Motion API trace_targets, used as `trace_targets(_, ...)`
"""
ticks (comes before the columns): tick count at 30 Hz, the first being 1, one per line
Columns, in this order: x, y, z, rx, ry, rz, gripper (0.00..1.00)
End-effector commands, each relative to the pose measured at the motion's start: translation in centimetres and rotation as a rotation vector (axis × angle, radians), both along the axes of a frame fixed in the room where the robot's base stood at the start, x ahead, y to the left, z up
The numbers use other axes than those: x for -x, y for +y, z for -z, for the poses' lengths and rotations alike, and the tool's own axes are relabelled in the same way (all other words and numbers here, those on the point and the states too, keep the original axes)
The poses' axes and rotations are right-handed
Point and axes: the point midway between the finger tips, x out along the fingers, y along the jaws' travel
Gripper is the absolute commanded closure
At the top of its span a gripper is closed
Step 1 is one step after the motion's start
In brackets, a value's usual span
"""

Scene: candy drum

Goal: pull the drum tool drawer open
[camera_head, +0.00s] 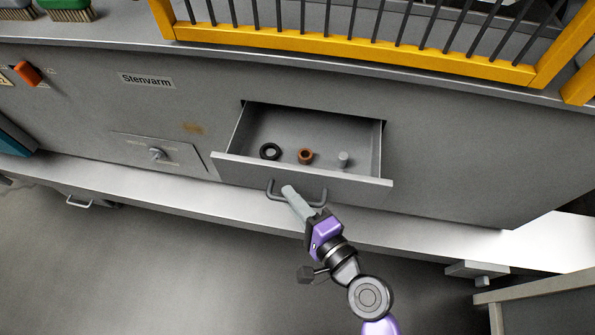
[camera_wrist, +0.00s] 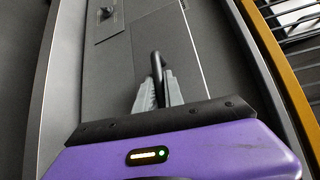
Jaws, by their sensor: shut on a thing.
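The drum tool drawer (camera_head: 375,182) stands out from the grey machine front in the head view, pulled open so its inside shows. In it lie a black ring (camera_head: 270,151), a brown ring-shaped piece (camera_head: 305,156) and a small grey cylinder (camera_head: 343,159). Its dark bar handle (camera_head: 318,201) is on the drawer front. My gripper (camera_head: 289,191) is at the handle, left of the bar's middle, with its fingers shut on it. The wrist view shows the handle (camera_wrist: 157,68) between the two grey fingers (camera_wrist: 158,92).
A flat panel with a knob (camera_head: 156,154) is left of the drawer. A pale ledge (camera_head: 415,228) runs below. A yellow-framed guard (camera_head: 350,45) stands above. A grey cabinet corner (camera_head: 540,306) is at lower right. Open floor lies in front.

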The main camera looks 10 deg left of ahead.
Motion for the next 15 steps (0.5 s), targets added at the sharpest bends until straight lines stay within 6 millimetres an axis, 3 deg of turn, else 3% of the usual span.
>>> trace_targets(6, 3.5, 0.0, 0.2, 0.002, 0.002, 0.002, 1.0)
trace_targets(15, 5.1, 0.1, 0.2, 0.002, 0.001, 0.003, 1.0)
